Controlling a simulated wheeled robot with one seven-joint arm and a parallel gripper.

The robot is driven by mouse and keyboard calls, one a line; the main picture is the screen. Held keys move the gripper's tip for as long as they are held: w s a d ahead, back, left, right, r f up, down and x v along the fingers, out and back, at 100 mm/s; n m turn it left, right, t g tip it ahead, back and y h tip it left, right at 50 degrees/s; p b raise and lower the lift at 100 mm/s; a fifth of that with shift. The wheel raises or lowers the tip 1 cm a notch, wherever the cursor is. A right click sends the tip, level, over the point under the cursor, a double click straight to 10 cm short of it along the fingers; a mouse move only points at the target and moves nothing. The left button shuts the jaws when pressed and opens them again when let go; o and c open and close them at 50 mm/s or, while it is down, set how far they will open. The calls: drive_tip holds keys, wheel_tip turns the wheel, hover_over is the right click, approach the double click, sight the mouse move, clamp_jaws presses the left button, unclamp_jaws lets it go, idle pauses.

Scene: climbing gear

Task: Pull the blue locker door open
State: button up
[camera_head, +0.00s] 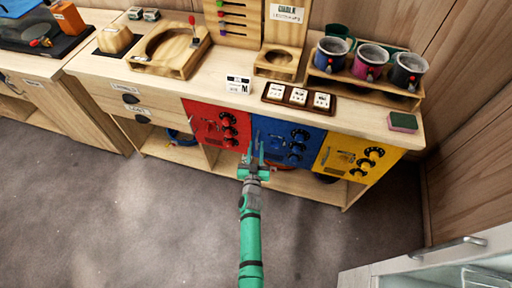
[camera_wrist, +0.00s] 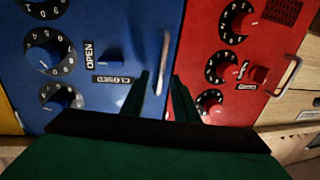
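The blue locker door (camera_head: 290,138) is in the middle of a row of three under the counter, and it looks shut. It fills the left of the wrist view (camera_wrist: 100,25), with several dials, a small blue knob beside an OPEN/CLOSED label, and a metal bar handle (camera_wrist: 165,50) near its edge by the red door. My green gripper (camera_head: 256,156) is in front of the blue door's left edge. In the wrist view its fingertips (camera_wrist: 160,77) are apart, with the near end of the handle appearing between them. I cannot tell whether they touch it.
The red door (camera_head: 213,124) is left of the blue one and the yellow door (camera_head: 350,152) is right. Mugs, a wooden tray and dice-like blocks stand on the counter (camera_head: 225,65). A pale cabinet (camera_head: 400,270) with a handle is at front right. The floor (camera_head: 130,220) is clear.

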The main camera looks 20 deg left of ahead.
drive_tip(key=shift+w, duration=0.15)
drive_tip(key=shift+c, duration=0.3)
clamp_jaws()
drive_tip(key=shift+r, duration=0.1)
idle(1.1)
